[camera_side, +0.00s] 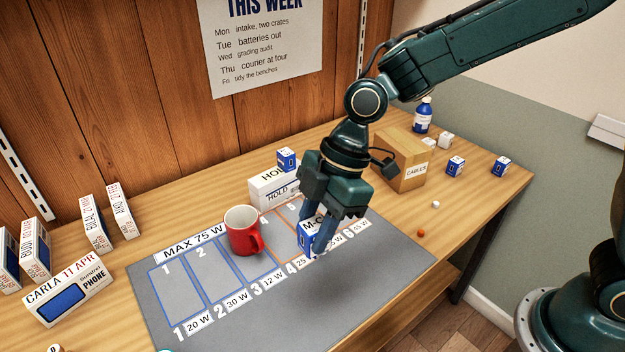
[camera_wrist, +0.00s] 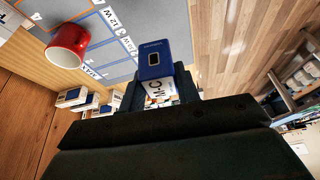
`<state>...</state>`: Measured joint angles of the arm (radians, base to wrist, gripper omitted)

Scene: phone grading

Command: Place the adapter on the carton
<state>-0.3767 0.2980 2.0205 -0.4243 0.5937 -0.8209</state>
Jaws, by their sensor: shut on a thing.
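My gripper (camera_side: 319,237) is shut on a blue and white adapter (camera_side: 308,240) over the grey mat, near slots 4 and 5. Its blue face with a dark port shows in the wrist view (camera_wrist: 153,58), between my fingers (camera_wrist: 158,92). Its white side carries lettering partly covered by a finger. I cannot tell whether it touches the mat. The task's carton is not clearly marked: a brown carton (camera_side: 409,172) labelled CABLES stands behind to the right, and white phone cartons, one (camera_side: 65,295) marked CARLA, stand at the left.
A red mug (camera_side: 241,232) stands on the grey mat (camera_side: 365,290). Behind the mat, a white HOLD block (camera_side: 268,190) has a blue and white adapter (camera_side: 286,159) above it. More adapters (camera_side: 456,166) and a blue bottle (camera_side: 423,114) are at the right. The mat's front is clear.

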